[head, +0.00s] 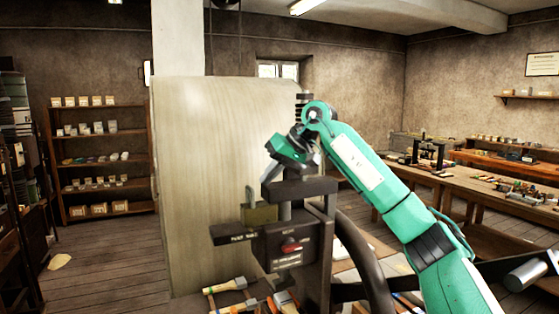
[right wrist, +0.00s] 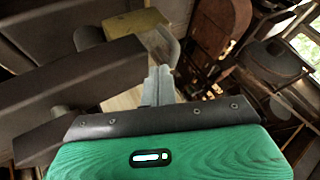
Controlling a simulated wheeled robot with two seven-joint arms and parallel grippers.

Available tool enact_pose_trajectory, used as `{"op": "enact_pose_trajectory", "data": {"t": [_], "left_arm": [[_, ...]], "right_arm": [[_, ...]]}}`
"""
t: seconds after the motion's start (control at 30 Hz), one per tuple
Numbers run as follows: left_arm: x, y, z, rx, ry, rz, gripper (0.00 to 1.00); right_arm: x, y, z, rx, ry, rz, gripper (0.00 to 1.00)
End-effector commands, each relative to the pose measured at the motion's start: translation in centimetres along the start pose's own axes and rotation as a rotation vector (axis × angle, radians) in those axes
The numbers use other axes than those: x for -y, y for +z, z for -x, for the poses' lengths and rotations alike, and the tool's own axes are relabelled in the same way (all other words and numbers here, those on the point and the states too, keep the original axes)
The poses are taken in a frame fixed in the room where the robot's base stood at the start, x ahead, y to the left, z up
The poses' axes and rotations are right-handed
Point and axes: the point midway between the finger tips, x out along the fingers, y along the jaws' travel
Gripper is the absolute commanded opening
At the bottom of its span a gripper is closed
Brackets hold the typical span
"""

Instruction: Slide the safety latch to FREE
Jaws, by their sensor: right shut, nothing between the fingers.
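The dark press (head: 305,190) stands in the middle of the head view. On its front is a dark box with a small red knob (head: 290,246) and pale lettering too small to read; the knob appears to be the safety latch, but its setting cannot be told. My right gripper (head: 268,176) is above the box, at the press's upper block, apart from the red knob. In the right wrist view its fingers (right wrist: 160,85) are together and empty, beside a dark beam (right wrist: 75,95). My left gripper is not in view.
A brass-coloured block (head: 259,214) sits on the press left of its column. A tall pale panel (head: 210,170) stands behind. Brushes (head: 232,285) lie below the box. A dark curved wheel rim (head: 365,255) is close on the right.

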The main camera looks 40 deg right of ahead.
Motion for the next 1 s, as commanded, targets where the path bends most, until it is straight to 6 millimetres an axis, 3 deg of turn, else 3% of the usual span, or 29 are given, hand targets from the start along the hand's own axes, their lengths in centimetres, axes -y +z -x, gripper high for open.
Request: {"op": "enact_pose_trajectory", "data": {"t": [0.2,0.63,1.0], "left_arm": [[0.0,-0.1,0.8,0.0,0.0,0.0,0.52],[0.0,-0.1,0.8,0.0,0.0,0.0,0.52],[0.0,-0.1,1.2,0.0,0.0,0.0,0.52]], "right_arm": [[0.1,0.0,-2.3,0.0,-0.001,0.0,0.0],[0.1,0.0,-2.9,-0.001,-0.001,0.0,0.0],[3.9,0.0,-5.0,0.0,-0.002,0.001,0.0]]}}
